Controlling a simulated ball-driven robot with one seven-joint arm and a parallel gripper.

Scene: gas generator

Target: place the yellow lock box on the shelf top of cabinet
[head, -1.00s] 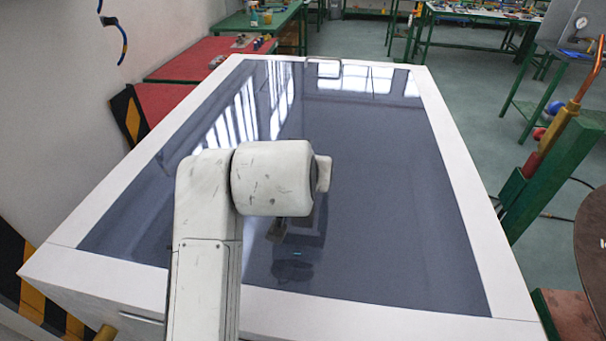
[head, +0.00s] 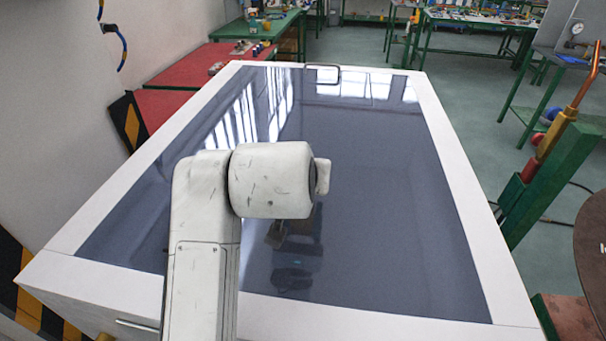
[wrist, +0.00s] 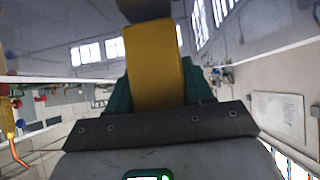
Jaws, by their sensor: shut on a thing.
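The yellow lock box (wrist: 155,65) is between the green fingers of my gripper (wrist: 158,85) in the wrist view. My gripper is shut on it, and a dark part shows at its far end. The cabinet's glossy dark top (head: 385,200) with a white rim fills the middle of the head view. My arm reaches over this top. The gripper and box are hidden behind my arm there, apart from dark shapes below it that may be the gripper or its reflection. I cannot tell whether the box touches the top.
A green post (head: 550,180) with a copper pipe stands at the right. The cabinet top around my arm looks clear.

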